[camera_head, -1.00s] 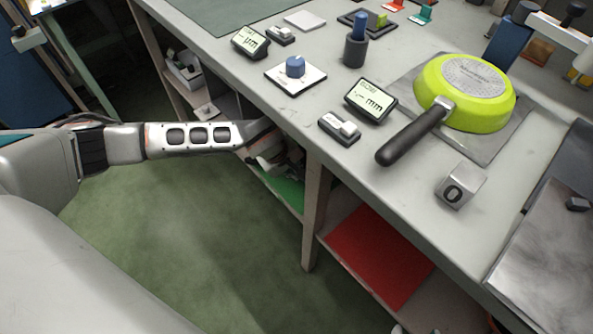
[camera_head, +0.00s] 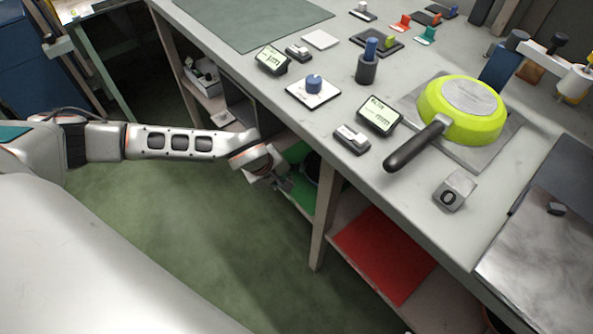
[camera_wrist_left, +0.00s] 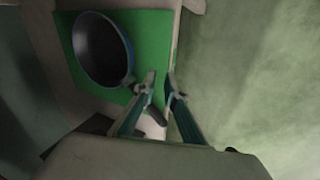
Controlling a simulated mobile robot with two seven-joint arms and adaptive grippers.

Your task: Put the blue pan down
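The blue pan (camera_wrist_left: 104,50) lies on a green mat (camera_wrist_left: 152,30) in the left wrist view, its dark inside facing the camera. In the head view, part of it shows as a dark round shape (camera_head: 313,167) on the lower shelf, partly hidden by the table structure. Its handle runs toward my left gripper (camera_wrist_left: 161,76); a grey handle end (camera_wrist_left: 156,117) shows between the fingers. The fingers are apart, with a narrow gap at the tips, and no grip on the handle is visible. In the head view my left gripper (camera_head: 284,184) is beside the shelf opening. My right gripper is not in view.
A lime-green pan (camera_head: 463,112) lies upside down on a grey plate on the tabletop. A red mat (camera_head: 384,250) lies on the adjoining shelf, beyond a table leg (camera_head: 322,215).

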